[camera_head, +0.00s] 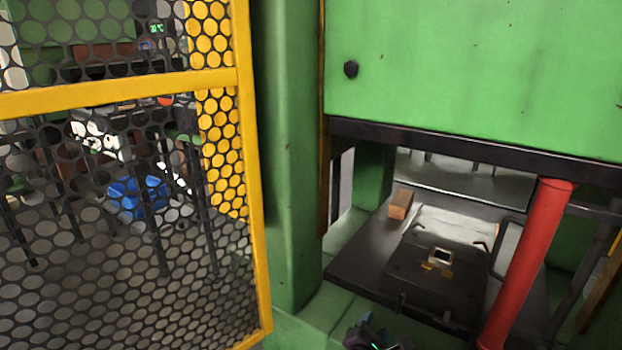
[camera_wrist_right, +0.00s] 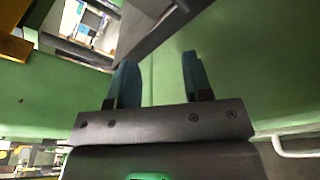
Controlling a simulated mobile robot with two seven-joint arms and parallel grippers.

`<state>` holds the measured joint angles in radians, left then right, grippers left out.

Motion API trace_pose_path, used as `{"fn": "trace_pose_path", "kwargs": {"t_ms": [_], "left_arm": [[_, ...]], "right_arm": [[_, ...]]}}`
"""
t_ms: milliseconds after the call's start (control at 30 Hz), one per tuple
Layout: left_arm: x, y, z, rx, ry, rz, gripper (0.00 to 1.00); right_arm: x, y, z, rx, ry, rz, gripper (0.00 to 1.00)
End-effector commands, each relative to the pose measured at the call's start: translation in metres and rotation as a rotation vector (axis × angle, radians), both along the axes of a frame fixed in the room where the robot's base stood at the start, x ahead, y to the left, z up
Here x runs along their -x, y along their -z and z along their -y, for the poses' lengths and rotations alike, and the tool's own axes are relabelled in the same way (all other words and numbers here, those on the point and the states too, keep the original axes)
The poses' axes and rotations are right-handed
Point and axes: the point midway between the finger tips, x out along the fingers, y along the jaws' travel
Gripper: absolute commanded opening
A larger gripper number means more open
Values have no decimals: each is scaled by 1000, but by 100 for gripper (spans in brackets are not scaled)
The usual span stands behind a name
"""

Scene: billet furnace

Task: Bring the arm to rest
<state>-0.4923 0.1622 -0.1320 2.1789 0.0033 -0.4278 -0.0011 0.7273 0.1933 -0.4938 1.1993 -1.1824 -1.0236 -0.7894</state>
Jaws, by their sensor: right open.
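My right gripper (camera_head: 372,333) shows only in part at the bottom edge of the head view, dark with a small green light, in front of the green machine. In the right wrist view my right gripper (camera_wrist_right: 158,75) has its two blue-grey fingers spread apart, with nothing between them. Green surfaces lie behind the fingers. My left gripper is in neither view.
The green machine (camera_head: 470,70) has an opening with a dark plate (camera_head: 360,262), on which an orange-brown block (camera_head: 400,204) lies. A red post (camera_head: 525,265) stands at the right. A yellow-framed mesh guard (camera_head: 255,200) fills the left.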

Motion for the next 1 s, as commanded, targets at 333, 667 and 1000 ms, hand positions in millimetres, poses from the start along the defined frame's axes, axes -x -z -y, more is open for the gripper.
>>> {"fn": "trace_pose_path", "kwargs": {"t_ms": [333,667,1000], "left_arm": [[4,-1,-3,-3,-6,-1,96],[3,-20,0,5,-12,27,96],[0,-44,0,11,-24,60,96]], "right_arm": [[25,-37,-38,-962,-64,74,46],[117,-68,-17,-1729,48,118,46],[223,-93,36,-2141,223,210,46]]}}
